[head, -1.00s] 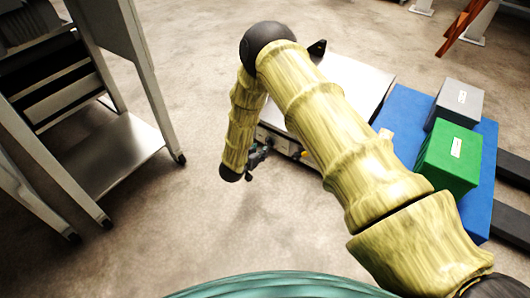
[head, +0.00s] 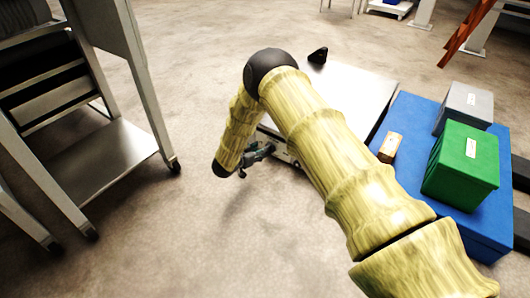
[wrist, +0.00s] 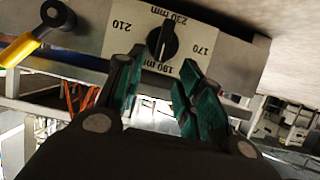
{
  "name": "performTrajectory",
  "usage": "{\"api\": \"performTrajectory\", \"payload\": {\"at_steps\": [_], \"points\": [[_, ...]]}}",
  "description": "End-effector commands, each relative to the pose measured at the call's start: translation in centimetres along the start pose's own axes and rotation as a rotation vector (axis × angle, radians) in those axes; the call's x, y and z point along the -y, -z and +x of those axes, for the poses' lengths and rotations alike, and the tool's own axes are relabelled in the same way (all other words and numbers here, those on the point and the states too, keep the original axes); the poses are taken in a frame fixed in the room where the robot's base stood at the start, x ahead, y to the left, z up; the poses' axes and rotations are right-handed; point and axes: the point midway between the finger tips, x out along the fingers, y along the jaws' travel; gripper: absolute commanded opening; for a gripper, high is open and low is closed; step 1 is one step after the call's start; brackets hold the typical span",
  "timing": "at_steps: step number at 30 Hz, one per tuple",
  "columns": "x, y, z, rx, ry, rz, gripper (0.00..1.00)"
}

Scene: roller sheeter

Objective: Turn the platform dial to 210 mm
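The platform dial (wrist: 162,44) is a black knob on a pale label plate (wrist: 204,34) in the wrist view. The plate shows 210, 230 mm, 170 and what looks like 190 mm, upside down. The knob lies nearly in line with the 230 mm mark; which end points is unclear. My gripper (wrist: 160,92) is open, its green-padded fingers either side of and below the dial in the picture, apparently apart from it. In the head view my gripper (head: 257,156) is beside the front of the low pale machine (head: 345,90); the dial is hidden there.
A yellow-handled lever (wrist: 22,48) sticks out left of the dial in the wrist view. In the head view a blue surface (head: 408,112) at right carries a green box (head: 462,160) and a grey box (head: 466,105). A metal rack (head: 115,150) stands left; floor between is clear.

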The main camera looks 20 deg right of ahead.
Motion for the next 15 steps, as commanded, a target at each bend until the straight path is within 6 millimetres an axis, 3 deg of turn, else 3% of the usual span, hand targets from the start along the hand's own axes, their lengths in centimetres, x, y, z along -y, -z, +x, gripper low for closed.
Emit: {"api": "performTrajectory", "payload": {"at_steps": [6,15], "points": [[-0.1,-0.3,3.4,-0.001,-0.001,0.002,0.37],[0.0,0.0,5.5,-0.001,0.000,0.001,0.37]]}}
